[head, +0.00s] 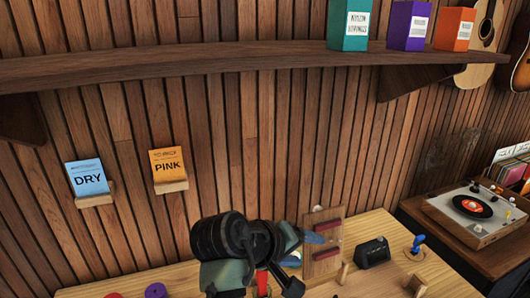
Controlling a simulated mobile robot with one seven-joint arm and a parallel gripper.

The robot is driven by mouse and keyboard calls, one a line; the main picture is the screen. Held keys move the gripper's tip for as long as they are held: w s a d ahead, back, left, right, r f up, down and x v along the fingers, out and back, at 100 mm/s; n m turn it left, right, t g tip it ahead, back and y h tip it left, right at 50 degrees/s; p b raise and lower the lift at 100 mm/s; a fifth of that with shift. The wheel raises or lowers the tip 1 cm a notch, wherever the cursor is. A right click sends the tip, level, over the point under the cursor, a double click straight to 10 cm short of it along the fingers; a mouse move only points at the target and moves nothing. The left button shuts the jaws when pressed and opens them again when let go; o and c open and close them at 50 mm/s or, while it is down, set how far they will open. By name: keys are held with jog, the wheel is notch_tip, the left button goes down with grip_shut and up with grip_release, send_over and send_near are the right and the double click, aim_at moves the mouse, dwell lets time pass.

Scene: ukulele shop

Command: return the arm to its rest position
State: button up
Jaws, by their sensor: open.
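My arm reaches in at the bottom middle of the head view, over the wooden table (130,290). Its dark, rounded joints hide part of the table behind them. My gripper (254,284) is at the lower end of the arm, close to the bottom edge of the picture. It is open, and its fingers show only in part. I see nothing held in it, but the view there is crowded. A small red thing (262,283) shows close beside the gripper; I cannot tell whether they touch.
Behind the arm stands a wooden board with red pads (325,250). A small black box (372,252) and a blue-topped item (417,243) are right of it. A wall shelf (200,62) with several boxes runs above. A record player (475,212) is at right.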

jog(key=w+a+r+m+t+y, duration=0.15)
jog(key=r+t, duration=0.35)
jog(key=r, duration=0.5)
jog(key=a+r+m+t+y, duration=0.1)
jog(key=a+r+t+y, duration=0.3)
jog(key=r, duration=0.6)
jog(key=s+a+r+m+t+y+b, duration=0.1)
jog(key=s+r+t, duration=1)
jog(key=s+r, duration=0.7)
notch_tip(320, 180, up, 3)
jog(key=shift+a+f+m+t+y, duration=0.1)
jog(key=shift+a+m+t+y, duration=0.25)
jog(key=shift+t, duration=0.05)
jog(key=shift+s, duration=0.1)
jog(key=shift+c, duration=0.2)
